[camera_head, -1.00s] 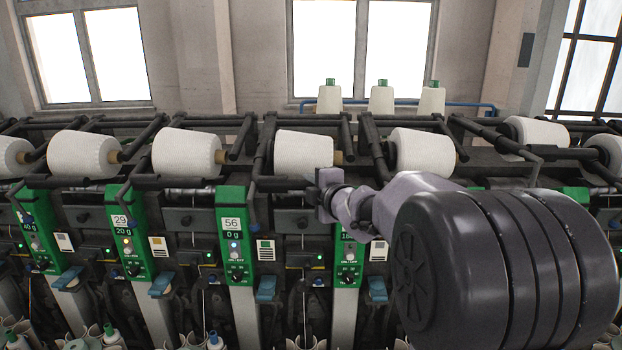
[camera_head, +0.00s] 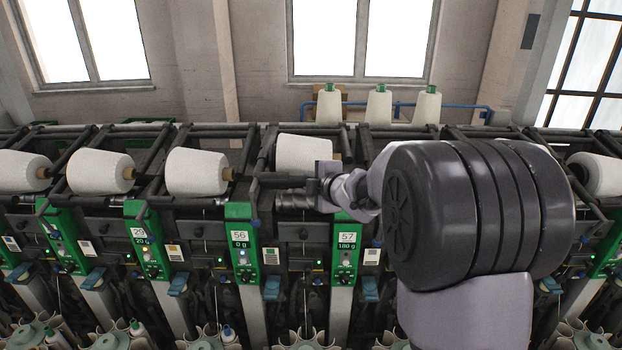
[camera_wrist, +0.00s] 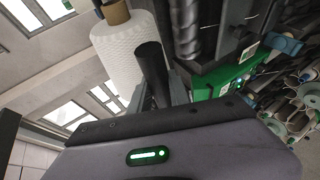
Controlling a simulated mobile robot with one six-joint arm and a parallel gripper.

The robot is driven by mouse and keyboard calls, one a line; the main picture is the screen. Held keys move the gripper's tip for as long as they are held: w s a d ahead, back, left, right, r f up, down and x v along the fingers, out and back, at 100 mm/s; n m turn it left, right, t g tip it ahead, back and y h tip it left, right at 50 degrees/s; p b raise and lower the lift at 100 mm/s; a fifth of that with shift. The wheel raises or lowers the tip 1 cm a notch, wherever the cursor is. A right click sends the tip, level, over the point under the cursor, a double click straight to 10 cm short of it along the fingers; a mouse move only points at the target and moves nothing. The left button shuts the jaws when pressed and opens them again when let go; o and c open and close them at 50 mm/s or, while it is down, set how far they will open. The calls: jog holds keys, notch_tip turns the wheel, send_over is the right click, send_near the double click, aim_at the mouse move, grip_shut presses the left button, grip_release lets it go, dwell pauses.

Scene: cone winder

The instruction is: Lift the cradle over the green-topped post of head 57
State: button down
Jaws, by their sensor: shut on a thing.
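The post of head 57 (camera_head: 347,217) is the green panel numbered 57, its upper right partly hidden by my arm. A green panel also shows right of the jaws in the wrist view (camera_wrist: 232,78). The cradle (camera_head: 345,140) with its white cone (camera_head: 303,152) is up behind the post, the cone higher than its neighbours. My gripper (camera_head: 322,184) is in front of the cone, just above the green top. In the wrist view my gripper (camera_wrist: 160,92) is shut on the cradle's dark round handle (camera_wrist: 150,62); the white cone is just beyond it. The finger contact is small and dim.
The post of head 56 (camera_head: 240,240) stands close on the left. Other white cones (camera_head: 196,171) lie in their cradles along the dark frame. Three upright cones (camera_head: 378,106) stand behind. My arm hides the machine to the right.

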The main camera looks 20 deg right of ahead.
jog(key=c, duration=1.2)
grip_release()
jog(key=shift+c, duration=0.2)
jog(key=p+v, duration=0.2)
jog(key=v, duration=1.5)
jog(key=shift+s+p, duration=0.2)
jog(key=shift+p, duration=0.15)
jog(key=shift+r, duration=0.1)
